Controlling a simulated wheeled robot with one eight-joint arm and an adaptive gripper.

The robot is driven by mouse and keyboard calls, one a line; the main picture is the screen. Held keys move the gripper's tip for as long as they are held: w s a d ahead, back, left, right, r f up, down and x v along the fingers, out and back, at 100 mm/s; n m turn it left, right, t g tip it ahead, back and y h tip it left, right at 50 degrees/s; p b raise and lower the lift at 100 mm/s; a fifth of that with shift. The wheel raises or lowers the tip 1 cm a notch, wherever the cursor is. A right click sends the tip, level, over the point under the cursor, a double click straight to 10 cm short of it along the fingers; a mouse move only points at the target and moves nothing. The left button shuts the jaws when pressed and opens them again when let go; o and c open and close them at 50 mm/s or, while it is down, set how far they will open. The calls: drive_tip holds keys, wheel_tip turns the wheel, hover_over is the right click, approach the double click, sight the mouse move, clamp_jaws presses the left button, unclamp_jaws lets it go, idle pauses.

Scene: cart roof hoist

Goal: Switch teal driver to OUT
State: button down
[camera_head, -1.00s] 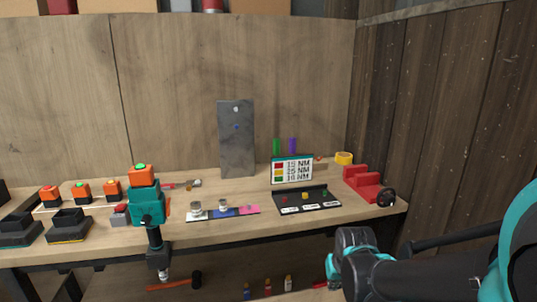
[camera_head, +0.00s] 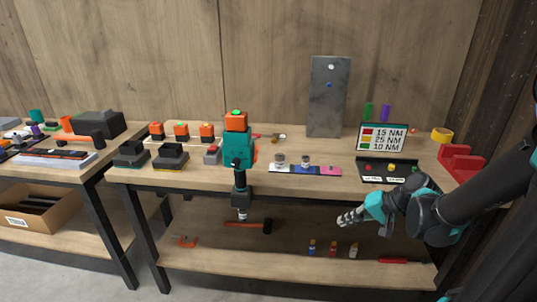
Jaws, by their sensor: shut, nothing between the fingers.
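The teal driver (camera_head: 238,152) stands upright at the front edge of the workbench, with an orange battery block (camera_head: 236,121) on top. Its dark chuck (camera_head: 240,194) and silver tip hang below the bench top. The direction switch on it is too small to make out. My gripper (camera_head: 348,218) is shut and empty. It shows to the right of the driver, in front of the bench and lower than its top, clearly apart from the driver.
Chargers (camera_head: 171,157) and orange batteries stand left of the driver. Sockets on a coloured strip (camera_head: 305,169), a torque sign (camera_head: 382,138) and a red vise (camera_head: 460,163) stand to the right.

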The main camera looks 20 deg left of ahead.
drive_tip(key=w+a+r+n+g+y, duration=0.1)
drive_tip(key=w+a+r+g+y, duration=0.2)
drive_tip(key=a+r+y, duration=0.3)
drive_tip(key=w+a+r+n+g+y, duration=0.2)
drive_tip(key=w+a+r+g+y, duration=0.1)
drive_tip(key=a+r+y, duration=0.3)
drive_tip(key=shift+w+a+g, duration=0.3)
drive_tip(key=shift+a+g, duration=0.3)
drive_tip(key=shift+a, duration=0.3)
drive_tip(key=shift+r, duration=0.1)
drive_tip(key=x, duration=1.4)
drive_tip(key=shift+r, duration=0.2)
drive_tip(key=shift+w, duration=0.1)
